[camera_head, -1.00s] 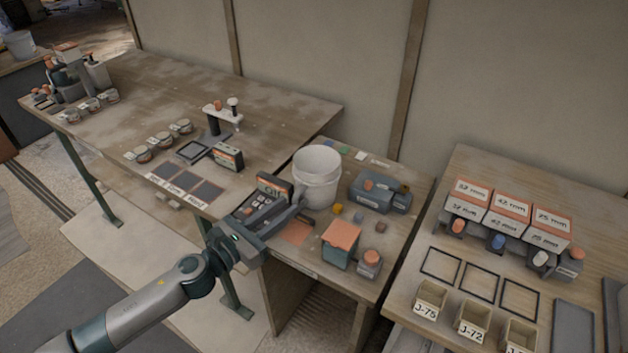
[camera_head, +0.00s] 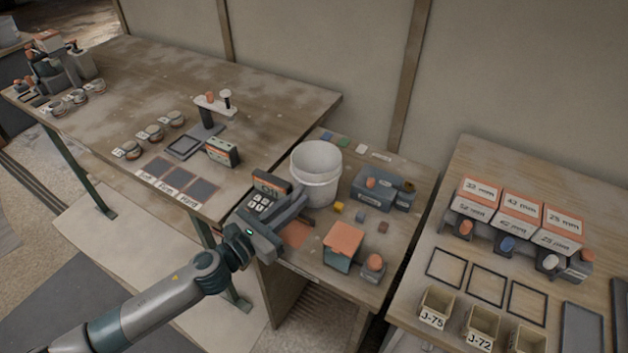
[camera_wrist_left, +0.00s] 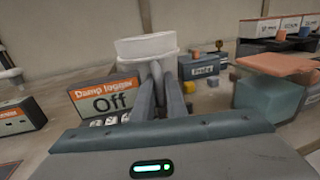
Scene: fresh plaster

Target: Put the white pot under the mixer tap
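A large white bucket-like pot (camera_head: 316,165) stands upright on the middle table; it also shows in the left wrist view (camera_wrist_left: 146,48), beyond my fingers. A tap-like fitting (camera_head: 213,105), with a white crossbar, knobs and dark post, stands on the left table behind a dark square plate (camera_head: 183,147). I cannot be sure that it is the mixer tap. My left gripper (camera_head: 301,203) is low at the front of the pot. Its fingers (camera_wrist_left: 156,70) look close together; I cannot tell whether they touch the pot or grip anything. My right gripper is out of view.
A damp logger (camera_wrist_left: 106,98) reading "Off" stands left of my fingers. A grey probe case (camera_head: 376,188) and an orange-topped box (camera_head: 342,245) are to the right. Several jars (camera_head: 150,134) line the left table. Labelled boxes (camera_head: 515,215) stand on the right table.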

